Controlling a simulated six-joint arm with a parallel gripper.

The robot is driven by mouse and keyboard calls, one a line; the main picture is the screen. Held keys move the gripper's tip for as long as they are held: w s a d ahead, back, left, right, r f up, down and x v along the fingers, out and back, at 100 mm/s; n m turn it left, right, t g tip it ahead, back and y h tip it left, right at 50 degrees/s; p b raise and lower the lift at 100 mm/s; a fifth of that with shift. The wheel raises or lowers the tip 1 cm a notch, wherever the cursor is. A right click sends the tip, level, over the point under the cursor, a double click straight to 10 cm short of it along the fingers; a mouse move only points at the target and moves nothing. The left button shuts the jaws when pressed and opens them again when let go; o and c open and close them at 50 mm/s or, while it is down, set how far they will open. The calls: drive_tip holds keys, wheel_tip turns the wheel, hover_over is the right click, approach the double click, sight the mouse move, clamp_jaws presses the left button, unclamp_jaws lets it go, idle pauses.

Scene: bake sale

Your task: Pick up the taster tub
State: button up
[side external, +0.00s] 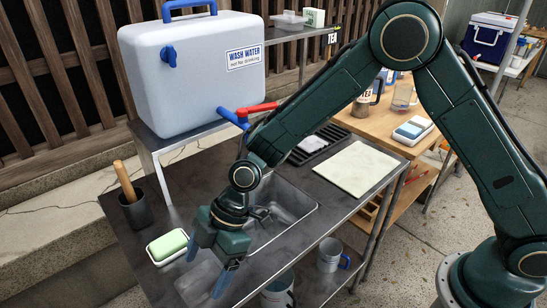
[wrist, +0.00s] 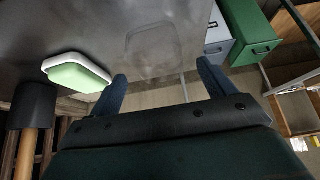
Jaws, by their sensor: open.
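A faint, see-through tub shape (wrist: 152,46) shows on the dark metal counter in the wrist view, just beyond my fingertips and between their lines. I take it for the taster tub, but its clear walls are hard to make out. In the side view a pale rounded outline (side external: 190,287) lies by my gripper, partly hidden by it; I cannot tell its height. My gripper (side external: 208,264) points down over the counter's front left part, its blue fingers apart. In the wrist view my gripper (wrist: 161,76) is open, with nothing held between the fingers.
A white dish with a green block (side external: 168,246) sits close to the left finger. A dark pot (side external: 136,212) with a wooden handle stands behind it. A sink basin (side external: 285,215) is to the right. A large wash-water container (side external: 190,75) stands behind.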

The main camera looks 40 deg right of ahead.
sight(194, 294)
drive_tip(key=shift+x, duration=1.8)
drive_tip(key=shift+d, duration=0.1)
drive_tip(key=c, duration=1.1)
